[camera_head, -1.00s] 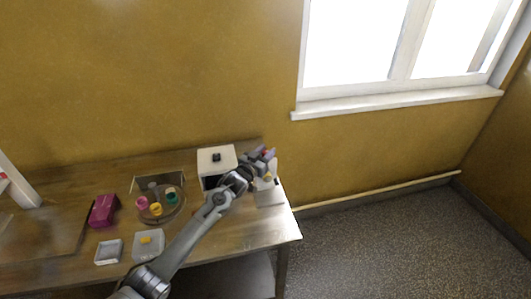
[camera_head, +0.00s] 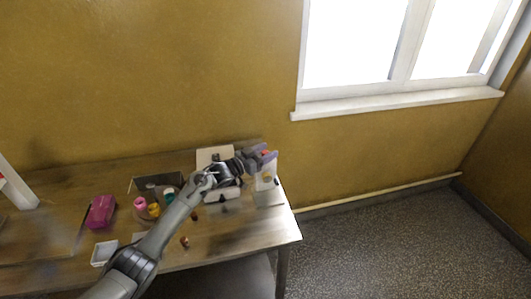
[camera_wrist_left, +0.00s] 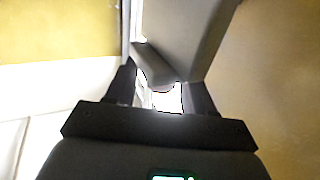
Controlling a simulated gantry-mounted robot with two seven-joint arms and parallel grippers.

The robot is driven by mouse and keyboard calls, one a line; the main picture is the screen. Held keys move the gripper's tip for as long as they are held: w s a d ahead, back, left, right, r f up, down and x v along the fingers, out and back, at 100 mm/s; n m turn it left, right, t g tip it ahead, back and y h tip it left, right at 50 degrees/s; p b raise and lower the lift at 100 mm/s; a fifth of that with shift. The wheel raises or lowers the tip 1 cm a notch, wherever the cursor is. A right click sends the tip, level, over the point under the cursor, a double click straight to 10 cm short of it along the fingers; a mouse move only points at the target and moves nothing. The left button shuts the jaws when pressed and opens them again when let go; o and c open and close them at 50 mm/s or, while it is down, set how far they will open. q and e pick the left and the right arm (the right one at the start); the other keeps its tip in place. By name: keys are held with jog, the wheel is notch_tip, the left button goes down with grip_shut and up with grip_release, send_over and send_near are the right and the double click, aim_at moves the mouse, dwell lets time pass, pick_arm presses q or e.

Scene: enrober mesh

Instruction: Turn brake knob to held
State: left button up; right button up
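My left gripper (camera_head: 268,154) is at the right end of the table, above and in front of an upright white panel (camera_head: 265,183). A small dark knob-like part (camera_head: 278,181) shows at the panel's right edge, but I cannot tell whether it is the brake knob. In the left wrist view the gripper's two dark fingers (camera_wrist_left: 160,92) are apart. A large grey body (camera_wrist_left: 182,35) and a blunt grey piece (camera_wrist_left: 152,66) lie just beyond and between them; contact is unclear. A white box (camera_head: 206,155) is partly hidden behind my left wrist. My right gripper is out of view.
On the table (camera_head: 245,238) are a magenta box (camera_head: 101,211), pink (camera_head: 140,203) and yellow (camera_head: 154,209) cups, a white tray (camera_head: 103,253) and a small brown piece (camera_head: 185,242). The table ends at the right, with open floor (camera_head: 400,240) beyond. A window (camera_head: 355,45) is above.

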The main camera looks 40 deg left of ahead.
pick_arm(q)
jog(key=shift+s, duration=0.1)
jog(key=p+v, duration=0.1)
jog(key=v, duration=0.9)
jog(key=shift+s, duration=0.3)
jog(key=shift+a, duration=0.1)
dwell(0.3)
